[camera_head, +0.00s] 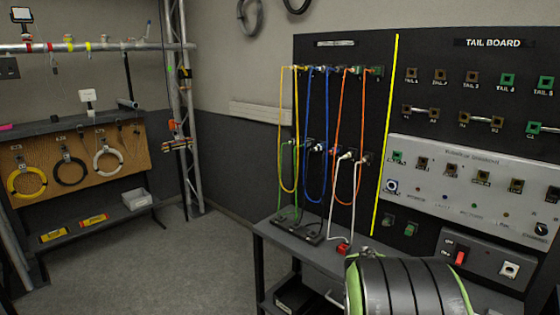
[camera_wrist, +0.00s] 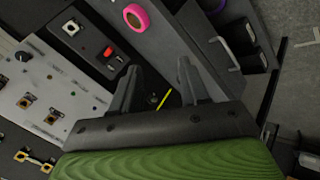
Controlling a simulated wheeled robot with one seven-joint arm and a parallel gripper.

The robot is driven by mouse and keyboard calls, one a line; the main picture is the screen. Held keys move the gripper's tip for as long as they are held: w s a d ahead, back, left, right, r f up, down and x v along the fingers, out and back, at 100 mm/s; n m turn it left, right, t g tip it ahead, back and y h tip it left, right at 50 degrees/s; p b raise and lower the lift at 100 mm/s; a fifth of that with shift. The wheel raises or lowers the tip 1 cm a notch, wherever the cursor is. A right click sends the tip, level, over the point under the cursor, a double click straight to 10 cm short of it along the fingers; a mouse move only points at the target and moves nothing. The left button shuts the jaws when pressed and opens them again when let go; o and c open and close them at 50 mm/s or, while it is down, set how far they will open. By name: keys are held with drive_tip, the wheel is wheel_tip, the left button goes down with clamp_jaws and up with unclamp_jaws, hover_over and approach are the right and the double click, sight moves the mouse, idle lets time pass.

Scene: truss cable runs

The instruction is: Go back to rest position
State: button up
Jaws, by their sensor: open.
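My gripper (camera_wrist: 160,92) shows in the wrist view with its two dark fingers spread apart and nothing between them. It is open, over the bench top near the lower part of the tail board panel. In the head view my green-and-black arm covers the lower right, and the gripper itself cannot be made out there. The black tail board (camera_head: 490,62) stands at the right, with rows of sockets and a grey switch panel below.
A dark bench (camera_head: 268,232) stands under the board, with yellow, blue and orange cables (camera_head: 314,140) hanging above it. A pink roll (camera_wrist: 133,15) lies on the bench. A truss post (camera_head: 186,120) and cable rack (camera_head: 75,165) stand left. The floor (camera_head: 165,265) between is clear.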

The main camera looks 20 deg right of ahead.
drive_tip(key=s+a+r+t+y+p, duration=0.15)
drive_tip(key=a+r+y, duration=0.35)
drive_tip(key=a, duration=0.9)
drive_tip(key=s+a+r+n+y+p, duration=0.1)
drive_tip(key=s+a+r, duration=0.2)
drive_tip(key=s+a, duration=0.3)
drive_tip(key=s+a+r+t+y+p, duration=0.1)
drive_tip(key=s+a+r+y, duration=0.1)
drive_tip(key=s+a, duration=0.4)
drive_tip(key=a+r, duration=0.1)
drive_tip(key=a, duration=0.2)
drive_tip(key=shift+a+n, duration=0.35)
drive_tip(key=shift+n, duration=0.05)
drive_tip(key=shift+w+r+t, duration=0.1)
drive_tip(key=shift+r+t, duration=0.05)
drive_tip(key=shift+t, duration=0.1)
drive_tip(key=shift+d, duration=0.15)
